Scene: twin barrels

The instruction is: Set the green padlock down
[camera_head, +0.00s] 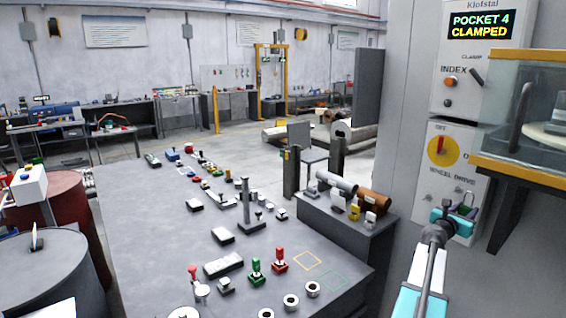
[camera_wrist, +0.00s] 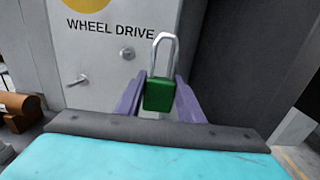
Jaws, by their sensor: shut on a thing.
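The green padlock (camera_wrist: 158,95) is between the two purple fingers of my gripper (camera_wrist: 159,100) in the wrist view. Its silver shackle points up and its body is upright. In the head view my gripper (camera_head: 461,208) is at the right, in front of the lower part of the wheel drive panel (camera_head: 448,160). The padlock is small and hard to make out there. The grey table (camera_head: 150,225) is to the left, with a green outlined square (camera_head: 335,281) and an orange outlined square (camera_head: 307,261) near its right front corner.
Red-handled (camera_head: 280,260) and green-handled (camera_head: 256,270) pieces stand left of the squares. Several white rings (camera_head: 312,289) lie at the table's front. A low side stand (camera_head: 340,225) holds cylinders and small locks. A glass-sided yellow-framed case (camera_head: 530,150) juts out at right.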

